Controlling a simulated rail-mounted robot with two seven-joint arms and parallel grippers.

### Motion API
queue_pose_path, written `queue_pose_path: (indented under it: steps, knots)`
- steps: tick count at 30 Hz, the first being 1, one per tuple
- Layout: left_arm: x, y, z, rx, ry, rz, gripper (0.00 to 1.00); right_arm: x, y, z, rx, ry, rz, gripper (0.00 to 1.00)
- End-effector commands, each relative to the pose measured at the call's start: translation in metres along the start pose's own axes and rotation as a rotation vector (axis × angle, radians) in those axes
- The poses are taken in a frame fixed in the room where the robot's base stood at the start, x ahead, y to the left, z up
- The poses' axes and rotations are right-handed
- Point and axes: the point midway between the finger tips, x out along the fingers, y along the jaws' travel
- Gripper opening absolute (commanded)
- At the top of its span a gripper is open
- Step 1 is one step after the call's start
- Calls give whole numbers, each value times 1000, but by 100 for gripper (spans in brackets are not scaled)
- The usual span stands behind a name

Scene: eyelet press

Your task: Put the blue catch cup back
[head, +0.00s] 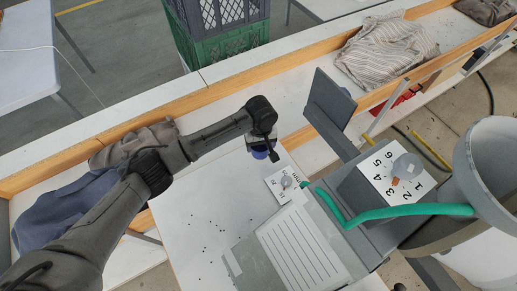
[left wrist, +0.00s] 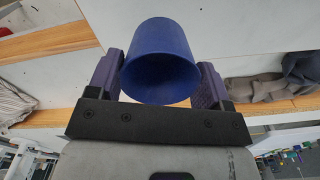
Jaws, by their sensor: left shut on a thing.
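The blue catch cup (left wrist: 160,62) fills the middle of the left wrist view, held between the two purple finger pads of my left gripper (left wrist: 160,85). In the head view my left gripper (head: 268,146) points down over the white table, left of the press. A small part of the cup (head: 259,154) shows below it, mostly hidden by the gripper. I cannot tell whether the cup touches the table. The grey press (head: 335,225) stands at the right, with a numbered white plate (head: 395,172) and a green hose (head: 400,212). My right gripper is not in view.
A white card with a round grey piece (head: 286,182) lies beside the press, close to the cup. Small dark specks (head: 205,235) are scattered on the table. A wooden-edged shelf with folded cloths (head: 385,50) runs behind. A large grey bowl (head: 490,165) is at far right.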

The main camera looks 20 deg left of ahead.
Motion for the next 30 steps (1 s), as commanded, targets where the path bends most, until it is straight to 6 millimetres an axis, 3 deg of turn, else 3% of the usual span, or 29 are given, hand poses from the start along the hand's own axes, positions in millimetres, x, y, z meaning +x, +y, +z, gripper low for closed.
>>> queue_pose_path:
  steps: [8, 17, 29, 30]
  knots:
    - [9, -5, -3, 0, 0, 1, 50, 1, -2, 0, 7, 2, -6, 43]
    - [42, -5, -3, 0, 0, 0, 50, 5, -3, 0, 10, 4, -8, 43]
    - [46, -5, -3, 0, 0, 1, 50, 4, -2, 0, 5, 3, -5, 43]
    - [47, -5, -3, 0, 0, 1, 74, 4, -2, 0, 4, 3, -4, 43]
